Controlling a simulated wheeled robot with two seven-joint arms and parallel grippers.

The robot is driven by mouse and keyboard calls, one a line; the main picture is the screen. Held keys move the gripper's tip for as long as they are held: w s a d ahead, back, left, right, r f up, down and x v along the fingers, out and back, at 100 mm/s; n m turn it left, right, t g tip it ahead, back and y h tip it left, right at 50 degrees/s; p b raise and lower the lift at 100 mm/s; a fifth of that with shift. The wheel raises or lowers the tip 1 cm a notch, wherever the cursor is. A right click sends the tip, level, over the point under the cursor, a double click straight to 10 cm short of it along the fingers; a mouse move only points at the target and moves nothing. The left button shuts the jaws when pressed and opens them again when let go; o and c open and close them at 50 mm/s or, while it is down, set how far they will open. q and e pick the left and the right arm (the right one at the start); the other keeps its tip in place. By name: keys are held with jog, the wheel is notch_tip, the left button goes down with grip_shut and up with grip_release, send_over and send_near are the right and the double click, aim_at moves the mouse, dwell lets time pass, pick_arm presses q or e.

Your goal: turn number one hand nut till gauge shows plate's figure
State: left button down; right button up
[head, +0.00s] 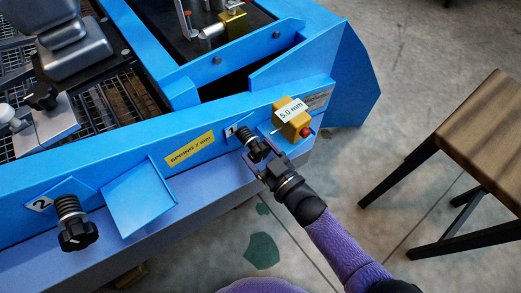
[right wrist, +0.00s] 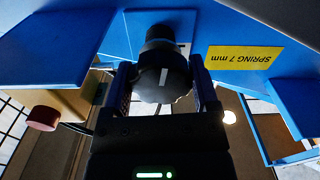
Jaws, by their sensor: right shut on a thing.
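The number one hand nut (head: 258,152) is black, on a threaded rod with a coil spring, beside a small "1" label (head: 231,130) on the blue frame. My right gripper (head: 266,163) is shut on it. In the right wrist view the hand nut (right wrist: 163,77) sits between the two fingers, its white mark roughly upright. The yellow gauge (head: 291,117), with a red button, reads 5.0 mm. The yellow plate (head: 190,149) reads "SPRING 7 mm" and appears upside down in the right wrist view (right wrist: 246,58). My left gripper is not in view.
A second black hand nut (head: 77,235) with a spring stands by the "2" label (head: 39,204) at lower left. A blue bracket (head: 140,197) juts out between the two nuts. A wooden-topped stool (head: 495,125) stands at right. Open concrete floor lies between.

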jog(key=m, duration=0.2)
jog(key=shift+m, duration=1.2)
jog(key=m, duration=0.4)
jog(key=shift+m, duration=1.2)
jog(key=m, duration=0.2)
jog(key=shift+a+m, duration=0.1)
jog(key=shift+m, duration=0.3)
jog(key=m, duration=0.3)
jog(key=shift+m, duration=0.3)
jog(key=m, duration=0.4)
jog(key=shift+m, duration=0.3)
jog(key=m, duration=0.4)
jog(key=shift+r, duration=0.1)
jog(key=m, duration=0.4)
jog(key=shift+m, duration=0.4)
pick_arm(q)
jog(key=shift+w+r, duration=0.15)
pick_arm(e)
jog(key=shift+m, duration=1.7)
